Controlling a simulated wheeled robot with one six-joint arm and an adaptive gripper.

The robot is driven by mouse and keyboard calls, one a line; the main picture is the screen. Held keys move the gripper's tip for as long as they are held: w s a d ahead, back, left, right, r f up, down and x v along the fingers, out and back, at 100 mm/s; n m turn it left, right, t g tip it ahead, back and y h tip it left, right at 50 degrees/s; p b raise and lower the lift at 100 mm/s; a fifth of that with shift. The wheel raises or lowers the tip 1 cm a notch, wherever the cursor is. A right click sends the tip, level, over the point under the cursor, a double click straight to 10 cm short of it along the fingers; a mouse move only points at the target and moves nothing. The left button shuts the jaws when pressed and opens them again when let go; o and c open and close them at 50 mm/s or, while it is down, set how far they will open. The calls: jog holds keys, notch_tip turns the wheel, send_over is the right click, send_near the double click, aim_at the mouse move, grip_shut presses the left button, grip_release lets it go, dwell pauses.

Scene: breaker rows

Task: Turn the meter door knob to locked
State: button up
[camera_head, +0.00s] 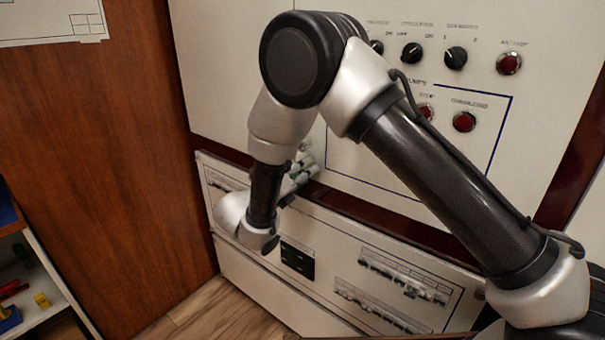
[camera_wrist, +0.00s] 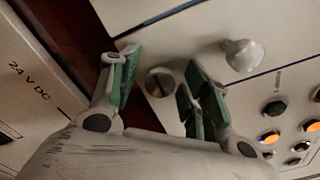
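In the wrist view, a round metal knob with a slot across its face (camera_wrist: 160,82) sits on the pale panel. My gripper (camera_wrist: 163,64) is open, with one green-padded finger on each side of this knob. A gap shows on both sides, and I see no contact. I see no label naming it as the meter door knob, and its locked mark is not visible. In the head view, my gripper (camera_head: 303,172) is at the lower edge of the upper cabinet, and my arm hides the knob there.
A pale cone-shaped knob (camera_wrist: 243,54) stands close to the right finger. Several coloured round lamps or buttons (camera_wrist: 268,137) are farther right. The upper cabinet has black rotary switches (camera_head: 456,58) and red buttons (camera_head: 464,122). A lower panel (camera_head: 330,245) holds breaker rows. A shelf (camera_head: 40,285) stands at left.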

grip_shut()
jog(key=shift+m, duration=0.4)
jog(key=m, duration=0.3)
jog(key=shift+m, duration=0.4)
jog(key=m, duration=0.8)
jog(key=shift+m, duration=0.4)
jog(key=m, duration=0.4)
jog(key=shift+m, duration=0.3)
